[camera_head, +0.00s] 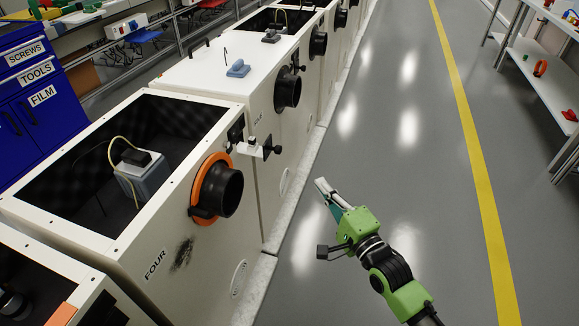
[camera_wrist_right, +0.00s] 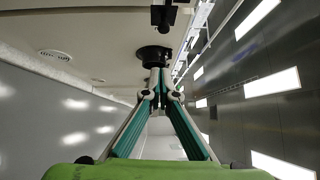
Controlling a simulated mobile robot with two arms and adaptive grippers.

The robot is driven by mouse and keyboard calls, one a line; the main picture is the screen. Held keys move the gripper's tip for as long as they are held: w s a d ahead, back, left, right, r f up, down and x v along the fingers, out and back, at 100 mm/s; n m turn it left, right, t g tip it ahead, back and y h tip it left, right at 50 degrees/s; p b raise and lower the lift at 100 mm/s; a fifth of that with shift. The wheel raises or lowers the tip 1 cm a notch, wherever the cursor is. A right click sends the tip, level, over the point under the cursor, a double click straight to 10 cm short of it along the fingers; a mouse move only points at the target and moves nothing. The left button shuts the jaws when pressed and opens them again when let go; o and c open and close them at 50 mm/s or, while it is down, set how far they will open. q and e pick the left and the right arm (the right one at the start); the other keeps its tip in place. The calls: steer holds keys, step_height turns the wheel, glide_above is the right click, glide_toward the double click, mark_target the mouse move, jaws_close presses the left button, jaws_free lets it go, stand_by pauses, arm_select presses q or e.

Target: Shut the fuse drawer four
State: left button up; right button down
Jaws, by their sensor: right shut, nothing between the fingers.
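The cabinet marked FOUR (camera_head: 165,262) stands at the left in the head view. A small white fuse drawer (camera_head: 249,150) with a black knob (camera_head: 271,148) sticks out of its front face, near the upper far corner. My right gripper (camera_head: 322,187) is shut and empty. It is over the aisle, to the right of the drawer and apart from it. In the right wrist view its fingers (camera_wrist_right: 160,78) meet at the tips. A dark knob-like part (camera_wrist_right: 164,15) shows at the top there; I cannot tell if it is the drawer's. My left gripper is not in view.
A black port with an orange ring (camera_head: 211,189) juts from cabinet FOUR next to the drawer. More cabinets (camera_head: 262,90) continue behind, with ports jutting out. The aisle floor (camera_head: 405,120) is clear. A white shelf (camera_head: 545,75) stands at the far right.

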mark_target(264, 156)
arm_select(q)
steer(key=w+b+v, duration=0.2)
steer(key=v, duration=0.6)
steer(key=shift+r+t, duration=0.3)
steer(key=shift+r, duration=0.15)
arm_select(e)
steer(key=s+a+x, duration=0.1)
steer(key=a+x, duration=0.1)
steer(key=x, duration=1)
steer(key=shift+w+a, duration=0.2)
steer(key=shift+a, duration=0.1)
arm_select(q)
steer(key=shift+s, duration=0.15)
arm_select(e)
steer(key=shift+r, duration=0.15)
steer(key=shift+a, duration=0.1)
steer(key=a, duration=0.2)
steer(key=w+a+b, duration=0.1)
steer(key=a, duration=0.2)
steer(key=w+a, duration=0.1)
steer(key=a, duration=0.1)
steer(key=shift+w+a+b, duration=0.25)
steer(key=shift+a+b, duration=0.05)
steer(key=shift+b, duration=0.1)
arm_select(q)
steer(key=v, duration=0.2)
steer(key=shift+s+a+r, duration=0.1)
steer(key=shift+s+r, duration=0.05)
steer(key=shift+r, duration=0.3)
